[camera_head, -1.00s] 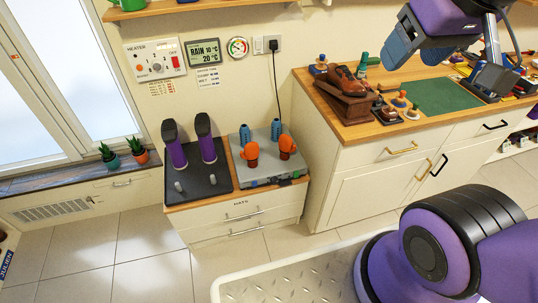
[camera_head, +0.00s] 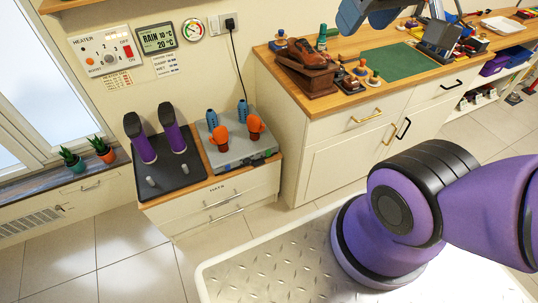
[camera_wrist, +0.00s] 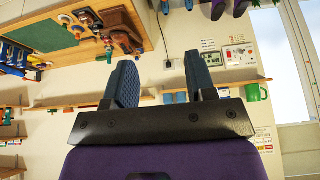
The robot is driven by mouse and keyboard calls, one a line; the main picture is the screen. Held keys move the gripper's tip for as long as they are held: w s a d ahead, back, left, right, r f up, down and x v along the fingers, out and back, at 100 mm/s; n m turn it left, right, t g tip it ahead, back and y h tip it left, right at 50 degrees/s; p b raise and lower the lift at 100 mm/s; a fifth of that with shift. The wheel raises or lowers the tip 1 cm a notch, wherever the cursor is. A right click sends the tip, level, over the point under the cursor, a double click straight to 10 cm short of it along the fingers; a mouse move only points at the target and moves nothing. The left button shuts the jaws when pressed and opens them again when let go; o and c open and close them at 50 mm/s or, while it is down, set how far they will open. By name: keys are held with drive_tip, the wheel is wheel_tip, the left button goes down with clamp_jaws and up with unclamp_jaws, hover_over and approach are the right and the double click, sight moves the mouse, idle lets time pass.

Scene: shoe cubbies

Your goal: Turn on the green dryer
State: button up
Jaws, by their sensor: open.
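A grey box-shaped dryer (camera_head: 228,150) stands on the right of a low drawer cabinet, holding two orange boots (camera_head: 219,137) and two blue upright parts (camera_head: 212,119). Small parts along its front edge include a green one (camera_head: 244,163); they are too small to read. A black tray-like unit (camera_head: 176,180) with two purple boots (camera_head: 141,141) stands to its left. No dryer body looks plainly green. My gripper (camera_wrist: 160,85) is open and empty in the wrist view. In the head view its blue part is high at the top edge, far from the cabinet.
A workbench (camera_head: 310,107) with brown shoes (camera_head: 305,52) and a green mat (camera_head: 399,63) stands to the right. A heater panel (camera_head: 104,50) is on the wall. Potted plants (camera_head: 103,148) stand on the sill. The tiled floor (camera_head: 120,250) before the cabinet is clear.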

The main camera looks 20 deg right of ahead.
drive_tip(key=shift+w, duration=0.25)
drive_tip(key=c, duration=0.4)
drive_tip(key=w, duration=0.2)
drive_tip(key=shift+w, duration=0.35)
clamp_jaws()
drive_tip(key=w+f+n+t, duration=0.2)
drive_tip(key=w+f, duration=0.1)
drive_tip(key=w, duration=0.9)
drive_tip(key=w+f+n+t, duration=0.1)
drive_tip(key=w+f+n, duration=0.15)
drive_tip(key=w, duration=0.95)
drive_tip(key=w+d+f+n+t, duration=0.1)
drive_tip(key=w+f+n, duration=0.1)
drive_tip(key=w+f, duration=0.8)
drive_tip(key=w+d+f+n+t, duration=0.2)
drive_tip(key=w+f, duration=0.5)
drive_tip(key=f, duration=0.5)
wheel_tip(320, 180, down, 28)
drive_tip(key=n+t, duration=0.3)
drive_tip(key=n, duration=0.2)
drive_tip(key=s+f+n+t, duration=0.2)
drive_tip(key=s+f+n, duration=0.2)
drive_tip(key=s+f, duration=1.6)
drive_tip(key=shift+s+d+f, duration=0.25)
drive_tip(key=shift+s+d, duration=0.15)
drive_tip(key=shift+d, duration=0.05)
drive_tip(key=shift+n, duration=0.25)
